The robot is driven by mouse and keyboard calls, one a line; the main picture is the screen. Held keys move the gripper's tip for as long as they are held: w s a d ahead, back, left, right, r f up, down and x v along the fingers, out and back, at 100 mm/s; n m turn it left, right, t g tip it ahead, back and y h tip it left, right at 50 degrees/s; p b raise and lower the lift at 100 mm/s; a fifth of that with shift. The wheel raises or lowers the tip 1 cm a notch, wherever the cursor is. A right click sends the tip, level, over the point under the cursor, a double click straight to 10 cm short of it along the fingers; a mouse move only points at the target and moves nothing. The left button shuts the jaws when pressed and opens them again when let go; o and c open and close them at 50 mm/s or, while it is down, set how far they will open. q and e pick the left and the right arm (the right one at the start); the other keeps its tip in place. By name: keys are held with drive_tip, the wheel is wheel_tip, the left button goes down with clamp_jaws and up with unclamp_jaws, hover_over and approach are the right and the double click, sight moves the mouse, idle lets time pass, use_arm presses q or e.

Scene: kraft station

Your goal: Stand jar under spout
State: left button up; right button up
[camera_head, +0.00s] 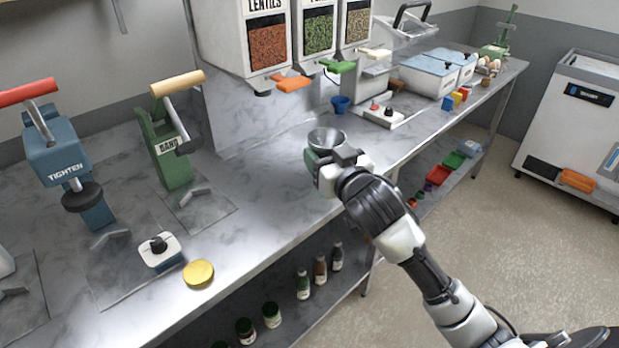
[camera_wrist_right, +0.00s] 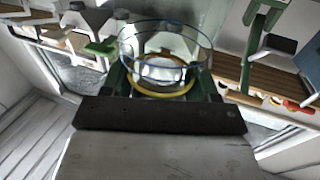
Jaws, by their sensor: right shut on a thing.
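My right gripper (camera_head: 335,160) is shut on a clear glass jar (camera_wrist_right: 165,55), over the bench in front of the dispensers. In the wrist view the jar sits between the green fingers (camera_wrist_right: 165,88), and its round rim shows. In the head view a grey funnel-shaped piece (camera_head: 326,137) shows at the gripper, and the jar is mostly hidden there. The lentils dispenser has an orange spout lever (camera_head: 291,83). The middle dispenser has a green one (camera_head: 338,66). The jar is in front of and below these spouts, apart from them. My left gripper is not in view.
The marble bench (camera_head: 260,190) is clear around the gripper. A green press (camera_head: 170,150) and a blue tighten press (camera_head: 62,165) stand at left, with a yellow lid (camera_head: 198,274) near the front edge. A blue cup (camera_head: 341,104) and a scale (camera_head: 384,115) stand beyond the gripper.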

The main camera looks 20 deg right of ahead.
drive_tip(key=w+a+f, duration=0.1)
drive_tip(key=a+f, duration=0.2)
drive_tip(key=w+a+f, duration=0.2)
drive_tip(key=a+f, duration=0.1)
drive_tip(key=w+a+f, duration=0.1)
drive_tip(key=a+f, duration=0.2)
drive_tip(key=shift+w+f+p, duration=0.2)
drive_tip(key=shift+w+p, duration=0.15)
drive_tip(key=shift+w, duration=0.05)
drive_tip(key=shift+f, duration=0.15)
drive_tip(key=o, duration=0.8)
drive_tip(key=shift+f, duration=0.15)
drive_tip(key=o, duration=0.5)
